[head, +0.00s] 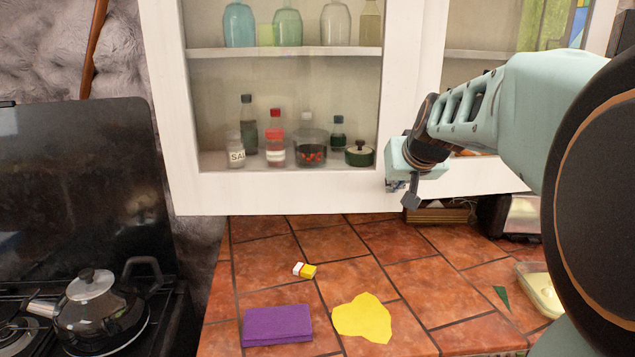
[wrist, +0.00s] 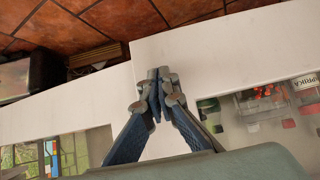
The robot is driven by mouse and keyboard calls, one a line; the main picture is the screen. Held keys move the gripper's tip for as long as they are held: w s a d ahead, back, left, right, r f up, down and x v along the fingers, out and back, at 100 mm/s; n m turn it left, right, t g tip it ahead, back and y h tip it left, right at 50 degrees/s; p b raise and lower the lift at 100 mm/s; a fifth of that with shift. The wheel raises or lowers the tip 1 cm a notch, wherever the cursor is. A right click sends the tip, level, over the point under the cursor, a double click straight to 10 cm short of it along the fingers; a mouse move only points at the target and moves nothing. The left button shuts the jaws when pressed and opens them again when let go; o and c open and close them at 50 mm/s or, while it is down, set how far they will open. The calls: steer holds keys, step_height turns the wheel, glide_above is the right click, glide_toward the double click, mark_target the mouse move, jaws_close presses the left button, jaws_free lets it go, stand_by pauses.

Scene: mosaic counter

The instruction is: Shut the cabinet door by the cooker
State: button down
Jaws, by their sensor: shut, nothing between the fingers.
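The white cabinet door (head: 280,194) by the cooker has a pane area showing shelves of bottles and jars. In the wrist view its white frame (wrist: 220,50) shows a step against the neighbouring white frame (wrist: 70,97), so the two do not look flush. How far the door stands open is hard to tell. My gripper (head: 409,196) is at the lower right corner of this door. Its fingers (wrist: 157,83) are together and empty, in front of the white frame. I cannot tell whether they touch it.
The cooker (head: 170,320) with a kettle (head: 100,314) is at left. On the tiled counter (head: 400,265) lie a purple block (head: 277,325), a yellow sheet (head: 362,317) and a small white-yellow piece (head: 305,270). A dish (head: 540,290) is at right.

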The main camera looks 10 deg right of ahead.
steer(key=w, duration=0.5)
steer(key=shift+w+d+r+p, duration=0.2)
steer(key=shift+d+r+p, duration=0.1)
steer(key=shift+r+p, duration=0.05)
steer(key=shift+s, duration=0.1)
